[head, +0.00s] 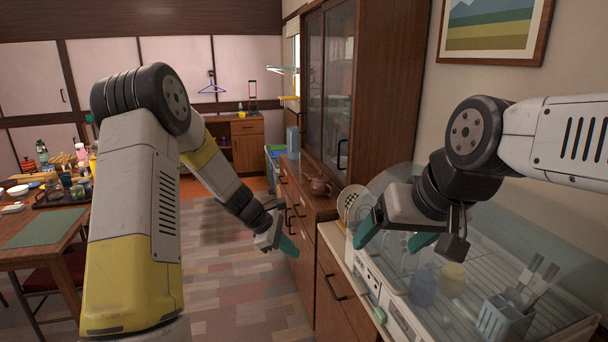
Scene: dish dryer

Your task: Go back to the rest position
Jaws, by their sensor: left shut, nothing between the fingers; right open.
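My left gripper (283,243) is in the middle of the head view, in front of the wooden drawers. Its teal fingers are shut with nothing between them. My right gripper (392,238) hangs over the front left part of the dish dryer (398,318). Its teal fingers are spread apart and empty. The dryer has a clear domed cover, and several dishes show in and through it. A plate (350,197) stands at its left end, partly hidden by my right gripper. I cannot tell whether the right gripper touches the cover.
A cutlery holder (503,318) stands at the right. A cluttered dining table (22,258) is at the left. The patterned floor (222,285) between is clear.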

